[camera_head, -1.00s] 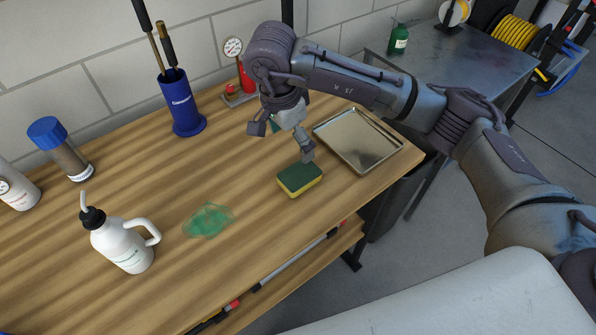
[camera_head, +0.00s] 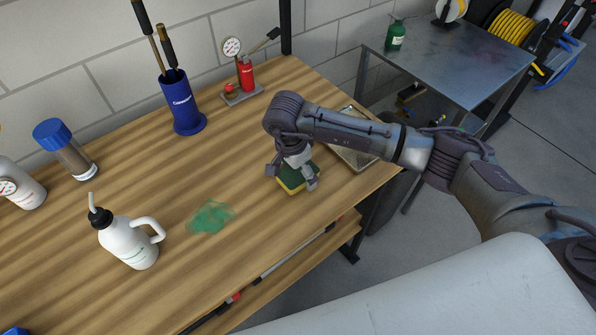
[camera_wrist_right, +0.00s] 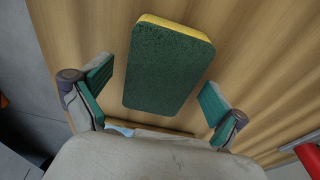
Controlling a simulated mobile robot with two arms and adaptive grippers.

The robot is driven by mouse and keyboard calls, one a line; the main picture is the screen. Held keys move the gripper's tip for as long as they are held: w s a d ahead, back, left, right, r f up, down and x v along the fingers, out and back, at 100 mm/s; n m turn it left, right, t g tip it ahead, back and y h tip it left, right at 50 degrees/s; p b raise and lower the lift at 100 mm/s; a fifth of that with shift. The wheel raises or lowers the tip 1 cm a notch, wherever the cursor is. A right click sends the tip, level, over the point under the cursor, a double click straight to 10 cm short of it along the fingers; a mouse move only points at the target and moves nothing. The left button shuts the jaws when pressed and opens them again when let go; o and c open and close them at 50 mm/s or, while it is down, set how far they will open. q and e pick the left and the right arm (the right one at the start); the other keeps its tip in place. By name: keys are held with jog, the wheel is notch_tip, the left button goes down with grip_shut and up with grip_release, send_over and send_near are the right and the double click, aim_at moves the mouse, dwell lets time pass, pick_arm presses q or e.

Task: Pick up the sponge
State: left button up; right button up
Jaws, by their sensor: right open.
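The sponge (camera_head: 292,181) has a dark green top and a yellow underside. It lies flat on the wooden table, partly hidden under my right gripper (camera_head: 293,176) in the head view. In the right wrist view the sponge (camera_wrist_right: 168,66) shows its green face, with a yellow edge at the far side. My right gripper (camera_wrist_right: 157,99) is open there, its green-padded fingers spread to either side of the sponge's near end, apart from it. My left gripper is not in view.
A metal tray (camera_head: 352,161) lies right of the sponge, partly behind my arm. A green smear (camera_head: 212,217) and a white bottle (camera_head: 128,243) are to the left. A blue holder (camera_head: 183,104) and a red gauge pump (camera_head: 246,76) stand at the back.

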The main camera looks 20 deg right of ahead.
jog(key=c, duration=0.8)
jog(key=shift+r, duration=0.15)
jog(key=shift+r, duration=0.2)
notch_tip(320, 180, up, 4)
jog(key=shift+d+f+b, duration=0.15)
jog(key=shift+f+b, duration=0.05)
jog(key=shift+b, duration=0.6)
jog(key=s+d+r+b, duration=0.2)
jog(key=s+d+r, duration=0.4)
jog(key=d, duration=0.3)
jog(key=shift+s+d+r, duration=0.15)
jog(key=shift+s+r, duration=0.25)
